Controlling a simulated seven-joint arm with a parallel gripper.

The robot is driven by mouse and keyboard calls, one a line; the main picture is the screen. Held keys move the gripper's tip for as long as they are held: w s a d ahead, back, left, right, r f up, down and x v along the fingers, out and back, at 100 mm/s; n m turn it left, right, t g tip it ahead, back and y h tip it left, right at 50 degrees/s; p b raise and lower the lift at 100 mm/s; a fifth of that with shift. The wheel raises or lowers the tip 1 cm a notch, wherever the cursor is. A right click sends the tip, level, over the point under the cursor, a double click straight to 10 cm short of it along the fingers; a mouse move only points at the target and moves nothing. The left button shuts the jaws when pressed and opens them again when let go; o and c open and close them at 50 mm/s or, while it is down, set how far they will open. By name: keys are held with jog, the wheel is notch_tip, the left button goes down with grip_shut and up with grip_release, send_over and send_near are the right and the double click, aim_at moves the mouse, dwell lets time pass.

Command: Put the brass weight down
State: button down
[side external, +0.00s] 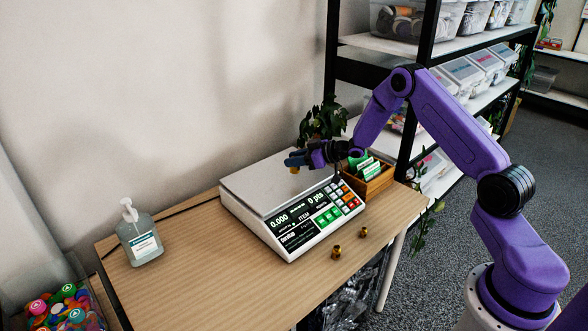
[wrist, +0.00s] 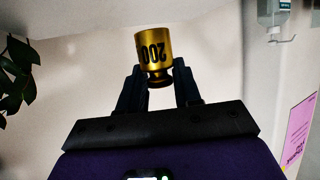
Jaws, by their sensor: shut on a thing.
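My gripper (side external: 292,160) is shut on a brass weight (wrist: 153,46), held above the scale's plate. In the wrist view the weight sits between the two dark fingers (wrist: 158,75) and its "200" marking reads upside down. In the side view only a small gold bit of the held weight (side external: 294,170) shows under the fingertips. The counting scale (side external: 250,183) stands on the table, its plate bare and its display reading 0.000 and 0 pts. Two more brass weights stand on the table in front of it, one nearer (side external: 336,252) and one farther right (side external: 363,232).
The wooden table (side external: 190,270) has free room left and front of the scale. A sanitizer bottle (side external: 140,236) stands at its left. A black shelf (side external: 428,50) rises at the back.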

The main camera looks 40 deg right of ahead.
jog(key=shift+w+f, duration=0.45)
jog(key=shift+f, duration=1.5)
jog(key=shift+f, duration=0.1)
jog(key=c, duration=0.8)
grip_release()
